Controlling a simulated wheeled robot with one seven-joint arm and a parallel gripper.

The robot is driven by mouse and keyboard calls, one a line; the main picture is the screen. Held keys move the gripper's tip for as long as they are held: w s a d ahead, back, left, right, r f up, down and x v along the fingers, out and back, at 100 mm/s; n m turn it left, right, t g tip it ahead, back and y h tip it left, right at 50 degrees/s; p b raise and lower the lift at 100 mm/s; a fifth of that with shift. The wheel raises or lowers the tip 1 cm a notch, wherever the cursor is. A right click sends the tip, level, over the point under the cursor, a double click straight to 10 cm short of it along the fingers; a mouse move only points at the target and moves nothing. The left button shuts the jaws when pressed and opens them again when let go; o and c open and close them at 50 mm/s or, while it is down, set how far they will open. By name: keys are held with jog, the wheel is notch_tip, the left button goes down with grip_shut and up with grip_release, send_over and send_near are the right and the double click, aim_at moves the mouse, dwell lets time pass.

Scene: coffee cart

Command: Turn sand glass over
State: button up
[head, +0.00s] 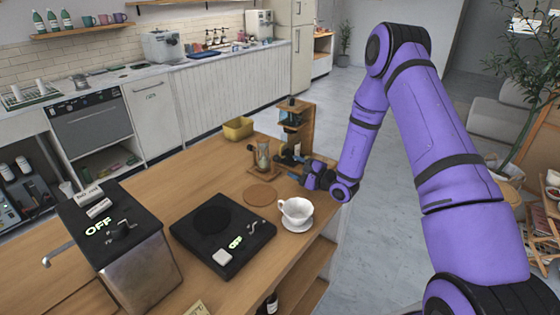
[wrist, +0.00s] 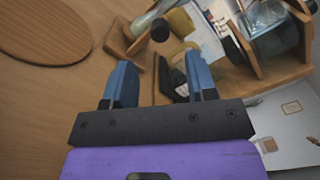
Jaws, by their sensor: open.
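The sand glass (head: 263,157), a clear glass with wooden parts, stands on the wooden cart top in the head view. In the wrist view part of the sand glass (wrist: 146,20) shows at the top edge, beyond the fingertips, with a dark knob close to it; the rest is cut off. My gripper (head: 294,170) is low over the cart, just right of the sand glass and apart from it. In the wrist view my gripper (wrist: 160,78) has its two blue fingers spread, with nothing held between them.
A wooden stand with a glass vessel (head: 293,115) rises close behind my gripper. A round wooden coaster (head: 260,195) lies in front of the sand glass. A white cup (head: 297,209) on a saucer is near the cart's right edge. A yellow bin (head: 238,129) stands behind.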

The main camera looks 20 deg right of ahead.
aim_at(279, 160)
jog(key=x, duration=0.7)
jog(key=c, duration=0.9)
